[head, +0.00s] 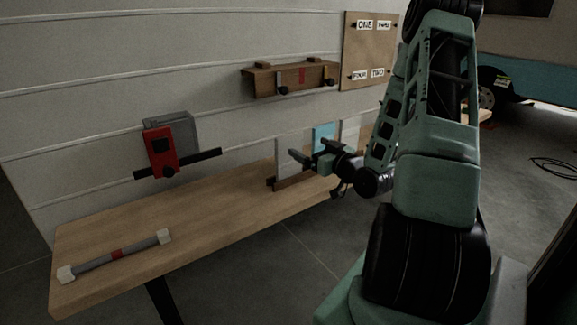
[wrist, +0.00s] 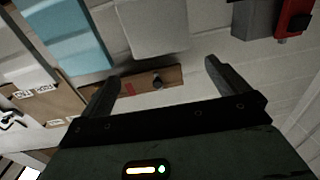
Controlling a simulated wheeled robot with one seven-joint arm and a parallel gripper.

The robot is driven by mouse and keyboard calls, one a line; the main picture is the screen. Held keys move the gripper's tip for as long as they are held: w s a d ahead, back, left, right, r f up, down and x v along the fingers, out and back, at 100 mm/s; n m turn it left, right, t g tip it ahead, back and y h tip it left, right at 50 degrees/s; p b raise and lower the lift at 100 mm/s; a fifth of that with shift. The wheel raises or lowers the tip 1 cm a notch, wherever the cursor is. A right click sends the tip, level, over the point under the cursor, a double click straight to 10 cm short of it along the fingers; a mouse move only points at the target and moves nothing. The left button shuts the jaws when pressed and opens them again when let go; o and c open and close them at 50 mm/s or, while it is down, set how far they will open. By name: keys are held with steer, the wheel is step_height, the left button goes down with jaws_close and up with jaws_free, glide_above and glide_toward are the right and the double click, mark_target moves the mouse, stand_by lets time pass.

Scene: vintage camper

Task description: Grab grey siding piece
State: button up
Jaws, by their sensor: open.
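The grey siding piece (head: 282,150) is a pale flat panel standing upright in a low wooden holder (head: 292,181) on the bench, partly hidden behind my gripper in the head view. In the wrist view the grey panel (wrist: 152,25) lies beyond the fingers, toward the top edge. A light blue panel (head: 323,136) stands beside it, and it also shows at the upper left of the wrist view (wrist: 66,40). My gripper (head: 304,157) is open, with nothing between its fingers (wrist: 162,74). It appears in front of the grey panel; the exact gap is unclear.
A wooden bench (head: 215,205) runs along the white siding wall. A grey bar with white ends (head: 95,262) lies at its near end. A red and grey device (head: 165,150) and a wooden rack (head: 300,78) are on the wall. The bench's middle is clear.

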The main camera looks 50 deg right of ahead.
mark_target(291, 138)
steer(key=w, duration=0.3)
steer(key=w+d, duration=0.1)
steer(key=w, duration=0.1)
steer(key=shift+r+p, duration=0.15)
steer(key=shift+p, duration=0.15)
steer(key=shift+w+d+f+p, duration=0.1)
steer(key=shift+w+p, duration=0.05)
steer(key=shift+w, duration=0.75)
steer(key=shift+w+d+f+p, duration=0.1)
steer(key=shift+w+d+p, duration=0.1)
steer(key=shift+w, duration=0.65)
steer(key=shift+w+d+f+p, duration=0.1)
steer(key=shift+w+p, duration=0.05)
steer(key=shift+w, duration=0.75)
steer(key=c, duration=1)
